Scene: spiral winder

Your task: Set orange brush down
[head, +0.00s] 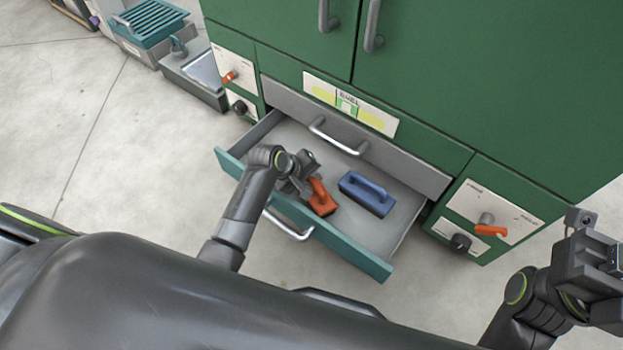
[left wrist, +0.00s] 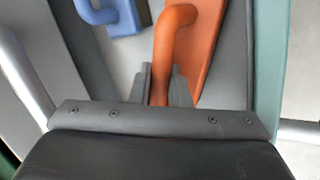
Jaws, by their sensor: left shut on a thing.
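The orange brush (head: 321,199) is in the open drawer (head: 292,134), at its front side. My left gripper (head: 300,184) reaches over the drawer front and is shut on the brush's handle. In the left wrist view the orange handle (left wrist: 172,55) passes between the two fingers (left wrist: 161,88). I cannot tell whether the brush touches the drawer floor. My right arm (head: 560,290) shows at the lower right of the head view, but its fingertips cannot be made out.
A blue brush (head: 367,193) lies in the drawer, right of the orange one. It also shows in the left wrist view (left wrist: 112,15). The drawer's teal front (head: 340,244) has a metal handle. The green cabinet (head: 440,90) stands behind. Drawer floor is bare at the left and far right.

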